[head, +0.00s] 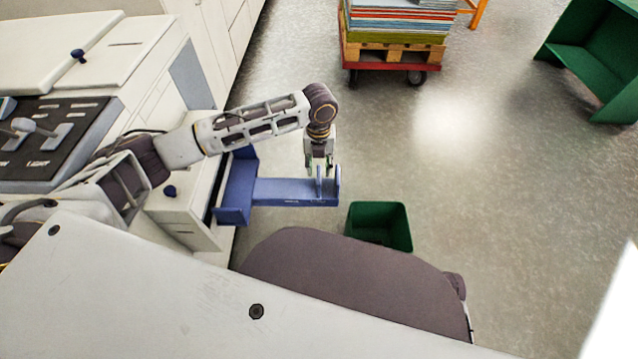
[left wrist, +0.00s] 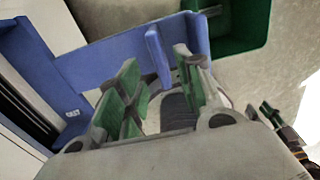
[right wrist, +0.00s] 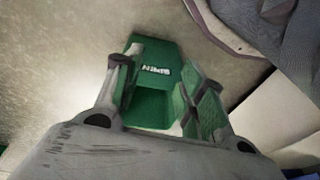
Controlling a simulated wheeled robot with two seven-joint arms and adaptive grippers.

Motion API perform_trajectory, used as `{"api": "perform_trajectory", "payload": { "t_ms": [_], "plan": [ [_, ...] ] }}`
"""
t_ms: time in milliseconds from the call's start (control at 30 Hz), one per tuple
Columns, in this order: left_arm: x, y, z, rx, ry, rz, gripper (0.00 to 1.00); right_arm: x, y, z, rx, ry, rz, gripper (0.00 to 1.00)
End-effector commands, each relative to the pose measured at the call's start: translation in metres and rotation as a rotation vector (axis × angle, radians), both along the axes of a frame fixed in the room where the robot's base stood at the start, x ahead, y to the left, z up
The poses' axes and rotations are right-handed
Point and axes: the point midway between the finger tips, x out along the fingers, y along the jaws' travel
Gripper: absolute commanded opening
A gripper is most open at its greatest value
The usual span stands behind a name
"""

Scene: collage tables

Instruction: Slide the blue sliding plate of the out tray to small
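The blue out tray (head: 285,192) sticks out from the side of the white cabinet, with a wider blue part at its left end. It also shows in the left wrist view (left wrist: 100,62). A small upright blue plate (left wrist: 157,58), which looks like the sliding plate, stands near the tray's far right end. My left gripper (head: 319,172) points down over that end. Its green-padded fingers are apart, with the plate between them in the left wrist view; contact cannot be made out. My right gripper (right wrist: 162,85) is open and empty, and out of the head view.
A green bin (head: 402,228) stands on the floor right of the tray; a green bin with white lettering (right wrist: 155,75) shows below my right gripper. A loaded red cart (head: 392,62) stands at the back, a green shelf (head: 590,60) at the right. Open floor lies between.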

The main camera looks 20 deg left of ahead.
Motion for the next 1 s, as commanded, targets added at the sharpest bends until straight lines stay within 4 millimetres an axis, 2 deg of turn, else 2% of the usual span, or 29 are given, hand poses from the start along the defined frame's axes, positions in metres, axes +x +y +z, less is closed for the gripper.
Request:
{"api": "perform_trajectory", "payload": {
  "t_ms": [100,367,600,800,1000],
  "plan": [
    [0.000,0.000,-0.018,0.000,0.000,-0.001,0.36,0.004,0.002,0.007,0.007,-0.020,0.000,0.40],
    [-0.001,0.000,-0.053,0.001,0.001,0.000,0.36,-0.001,0.005,0.017,0.019,-0.030,0.003,0.40],
    [0.000,0.000,-0.081,0.000,-0.001,0.000,0.36,0.004,0.007,0.032,0.029,-0.057,0.005,0.40],
    [0.000,0.000,-0.093,0.000,-0.001,0.000,0.36,0.006,0.008,0.041,0.035,-0.075,0.006,0.40],
    [0.000,0.000,-0.095,0.000,-0.001,0.000,0.36,0.002,0.009,0.043,0.038,-0.074,0.007,0.40]
  ]
}}
